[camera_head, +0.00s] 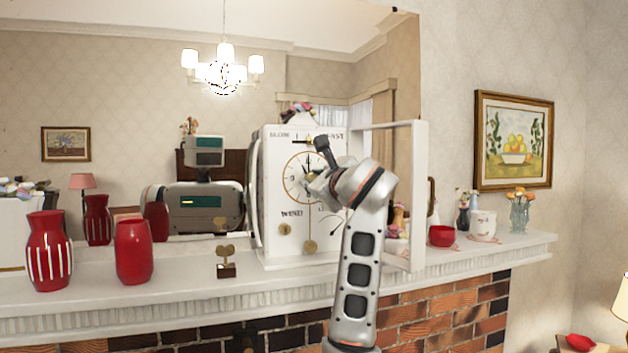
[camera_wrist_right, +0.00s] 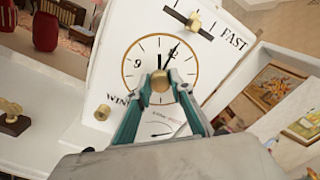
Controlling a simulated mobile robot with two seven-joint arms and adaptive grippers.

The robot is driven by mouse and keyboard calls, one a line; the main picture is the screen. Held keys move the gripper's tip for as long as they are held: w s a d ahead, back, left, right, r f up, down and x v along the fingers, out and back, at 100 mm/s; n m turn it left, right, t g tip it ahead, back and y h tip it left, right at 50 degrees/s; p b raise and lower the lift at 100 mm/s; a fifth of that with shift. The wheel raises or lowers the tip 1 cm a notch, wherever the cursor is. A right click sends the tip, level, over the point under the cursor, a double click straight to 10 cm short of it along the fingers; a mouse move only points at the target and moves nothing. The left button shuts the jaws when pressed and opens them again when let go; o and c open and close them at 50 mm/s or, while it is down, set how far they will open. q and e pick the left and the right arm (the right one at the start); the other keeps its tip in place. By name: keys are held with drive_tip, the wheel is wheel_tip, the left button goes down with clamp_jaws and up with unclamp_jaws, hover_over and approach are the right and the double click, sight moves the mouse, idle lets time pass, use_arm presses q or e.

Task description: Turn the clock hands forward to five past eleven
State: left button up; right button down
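The white clock (camera_head: 290,222) stands on the mantel, its face towards me. Its round brass-rimmed dial (camera_head: 284,178) is partly hidden by my right gripper. In the right wrist view the dial (camera_wrist_right: 136,82) shows dark hands (camera_wrist_right: 168,58) pointing near the top, close together; their exact reading is hard to tell. My right gripper (camera_wrist_right: 160,78), also in the head view (camera_head: 318,180), has its teal fingers on either side of the brass knob (camera_wrist_right: 160,85) at the dial's centre and appears shut on it. The clock's white-framed door (camera_head: 419,190) stands open at right. My left gripper is not in view.
A brass key on a dark stand (camera_head: 226,270) is left of the clock. Red vases (camera_head: 134,252) stand further left. A red bowl (camera_head: 441,236), white mug (camera_head: 482,226) and glass vase (camera_head: 519,216) are at right. A mirror is behind the mantel.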

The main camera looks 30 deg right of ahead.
drive_tip(key=shift+m+b, duration=0.3)
drive_tip(key=shift+m+b, duration=1.65)
drive_tip(key=shift+m, duration=0.95)
drive_tip(key=c, duration=1.8)
unclamp_jaws()
drive_tip(key=v, duration=1.2)
drive_tip(key=shift+s, duration=0.1)
